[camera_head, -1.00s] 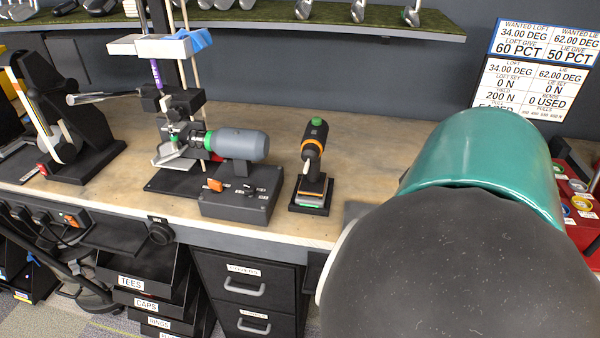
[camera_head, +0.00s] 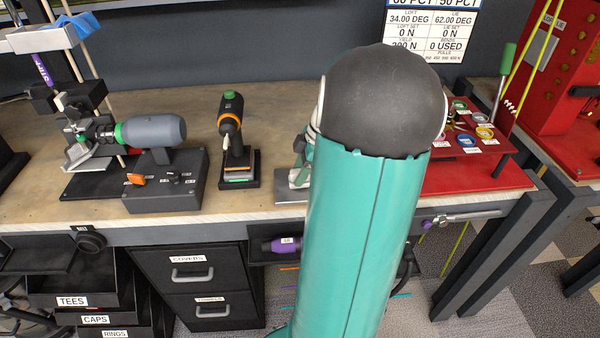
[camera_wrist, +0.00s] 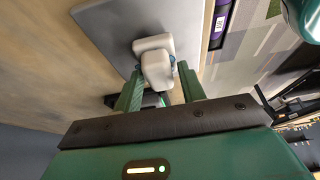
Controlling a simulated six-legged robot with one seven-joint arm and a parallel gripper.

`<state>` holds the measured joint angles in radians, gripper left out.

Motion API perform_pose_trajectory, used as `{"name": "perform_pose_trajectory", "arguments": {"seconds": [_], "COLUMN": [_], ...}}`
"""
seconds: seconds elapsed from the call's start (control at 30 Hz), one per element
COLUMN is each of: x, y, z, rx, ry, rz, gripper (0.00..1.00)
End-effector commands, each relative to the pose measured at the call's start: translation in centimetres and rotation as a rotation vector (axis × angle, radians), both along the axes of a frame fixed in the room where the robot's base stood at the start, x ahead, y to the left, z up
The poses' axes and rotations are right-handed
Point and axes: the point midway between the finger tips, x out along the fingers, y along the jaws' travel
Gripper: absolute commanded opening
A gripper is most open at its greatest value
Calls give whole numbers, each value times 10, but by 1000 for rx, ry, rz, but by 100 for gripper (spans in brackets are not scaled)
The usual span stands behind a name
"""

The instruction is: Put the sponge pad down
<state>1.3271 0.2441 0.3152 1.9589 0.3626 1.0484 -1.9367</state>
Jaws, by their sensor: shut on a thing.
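My gripper (camera_wrist: 161,77) points at a grey plate (camera_wrist: 103,26) on the bench in the wrist view. Its two green fingers are shut on a pale, rounded block, which I take to be the sponge pad (camera_wrist: 153,46). The pad is over the plate; I cannot tell whether it touches it. In the head view my arm hides most of the gripper and the pad. The grey plate (camera_head: 288,190) shows there at the bench's front edge, left of my arm.
A black-and-orange tool (camera_head: 230,125) stands in a holder left of the plate. Further left is a grey motor unit (camera_head: 153,131) on a black box. A red tray (camera_head: 470,176) with coloured rings is at right. A purple-banded cylinder (camera_head: 282,245) sits below the bench edge.

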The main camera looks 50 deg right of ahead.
Motion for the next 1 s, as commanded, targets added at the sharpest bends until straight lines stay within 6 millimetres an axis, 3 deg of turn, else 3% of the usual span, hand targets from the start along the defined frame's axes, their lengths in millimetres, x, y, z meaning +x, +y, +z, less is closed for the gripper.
{"name": "perform_pose_trajectory", "arguments": {"seconds": [0.1, 0.27, 0.3, 0.4, 0.8, 1.0], "x": [0, -1, -1, -1, -1, -10], "y": [1, 1, 1, 1, 0, -10], "z": [-12, -13, -13, -13, -14, 21], "rx": [1, 2, 3, 2, -1, -6], "ry": [1, 2, 2, 2, 0, -2], "rz": [0, 1, 2, 1, 1, 1], "gripper": [15, 15, 46, 62, 62, 62]}}
